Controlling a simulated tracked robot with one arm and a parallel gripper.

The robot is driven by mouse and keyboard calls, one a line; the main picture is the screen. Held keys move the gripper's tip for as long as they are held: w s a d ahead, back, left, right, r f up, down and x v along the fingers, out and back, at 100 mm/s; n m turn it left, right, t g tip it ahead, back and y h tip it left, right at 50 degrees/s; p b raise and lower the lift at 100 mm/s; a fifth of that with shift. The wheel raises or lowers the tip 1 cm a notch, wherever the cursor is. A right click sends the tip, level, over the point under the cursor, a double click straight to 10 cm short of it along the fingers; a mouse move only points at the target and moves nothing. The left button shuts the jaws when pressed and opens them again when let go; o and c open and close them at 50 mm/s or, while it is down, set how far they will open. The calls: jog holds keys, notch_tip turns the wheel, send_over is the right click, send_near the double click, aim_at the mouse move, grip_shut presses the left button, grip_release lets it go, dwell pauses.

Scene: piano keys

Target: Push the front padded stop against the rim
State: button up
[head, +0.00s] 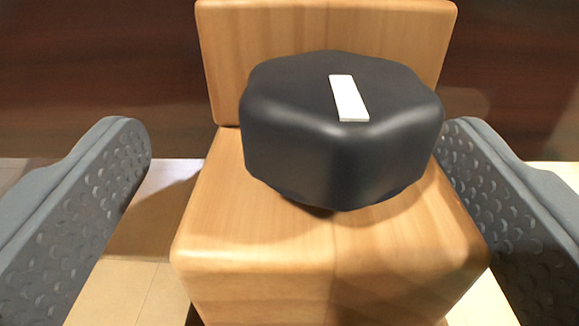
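A dark, rounded padded block (335,160) with a short white strip (348,98) on its top sits in the middle of the head view. It looks like the padded stop, on or just above a light wooden block (260,240). An upright wooden part (225,60) rises behind it; I cannot tell whether the two touch. My gripper (295,150) is open, one grey dimpled finger on each side of the wooden block. The left finger is clear of the padded block. The right fingertip is close to its right side, and contact cannot be told. No separate rim is clearly identifiable.
A dark brown wall or panel (95,70) fills the background. A pale tiled floor (120,285) shows below, left of the wooden block. There is a gap between the left finger and the wooden block; the right side is tighter.

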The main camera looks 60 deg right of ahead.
jog(key=shift+s+d, duration=0.15)
jog(key=shift+s+f, duration=0.1)
jog(key=p+v, duration=0.3)
jog(key=v, duration=1)
jog(key=shift+a, duration=0.4)
